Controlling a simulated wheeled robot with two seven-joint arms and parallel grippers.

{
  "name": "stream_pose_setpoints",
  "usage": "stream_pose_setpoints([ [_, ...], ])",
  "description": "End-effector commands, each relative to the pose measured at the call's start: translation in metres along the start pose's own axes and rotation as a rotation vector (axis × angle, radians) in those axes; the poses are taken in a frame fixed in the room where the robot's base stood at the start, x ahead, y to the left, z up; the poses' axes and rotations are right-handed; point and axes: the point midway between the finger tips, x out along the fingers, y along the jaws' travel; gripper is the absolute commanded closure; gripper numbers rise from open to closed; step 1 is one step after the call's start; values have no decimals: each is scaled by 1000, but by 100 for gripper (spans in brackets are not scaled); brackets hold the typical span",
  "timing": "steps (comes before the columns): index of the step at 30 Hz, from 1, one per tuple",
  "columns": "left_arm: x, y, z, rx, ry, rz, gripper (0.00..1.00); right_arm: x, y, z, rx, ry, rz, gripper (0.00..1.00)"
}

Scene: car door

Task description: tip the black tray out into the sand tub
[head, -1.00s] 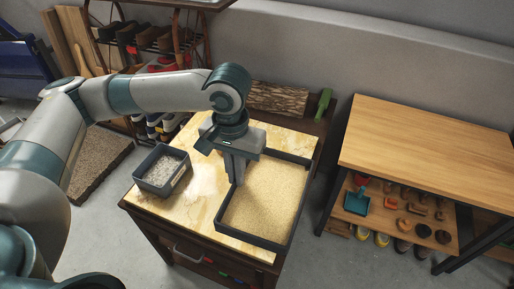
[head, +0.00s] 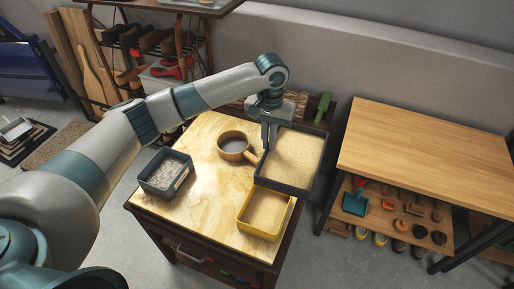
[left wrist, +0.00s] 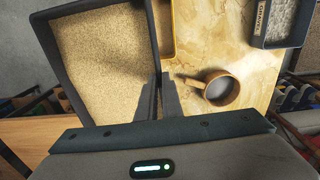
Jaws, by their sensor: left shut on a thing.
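The black tray (head: 296,188) is full of pale sand and looks level, above the right back part of the table. It also shows large in the left wrist view (left wrist: 153,60). My left gripper (head: 269,146) is shut on the tray's left wall; its fingers also show in the left wrist view (left wrist: 160,100). The yellow tub (head: 262,233), which looks like the sand tub, stands at the table's front right with a tan inside. The tray's front edge overlaps the tub's back rim in the head view; I cannot tell the height between them. My right gripper is out of view.
A wooden cup (head: 232,146) stands left of my gripper. A grey gravel box (head: 165,180) stands at the table's left. A green-handled tool (head: 323,106) and a log lie behind the tray. A wooden bench (head: 430,150) stands to the right. The table's middle is clear.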

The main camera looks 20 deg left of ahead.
Motion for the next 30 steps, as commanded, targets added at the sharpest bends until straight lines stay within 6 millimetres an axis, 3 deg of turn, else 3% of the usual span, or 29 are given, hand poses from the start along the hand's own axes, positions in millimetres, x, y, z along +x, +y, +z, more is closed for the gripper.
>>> stream_pose_setpoints([
  [6,42,-20,-42,-3,-6,6,100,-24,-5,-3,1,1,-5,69],
  [12,95,-44,-50,15,-6,8,100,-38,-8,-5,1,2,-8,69],
  [15,111,-51,-48,24,-3,9,100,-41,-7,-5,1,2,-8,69],
  [20,121,-56,-48,31,3,9,100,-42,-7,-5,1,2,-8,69],
  [30,121,-56,-48,31,4,9,100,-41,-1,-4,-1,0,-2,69],
])
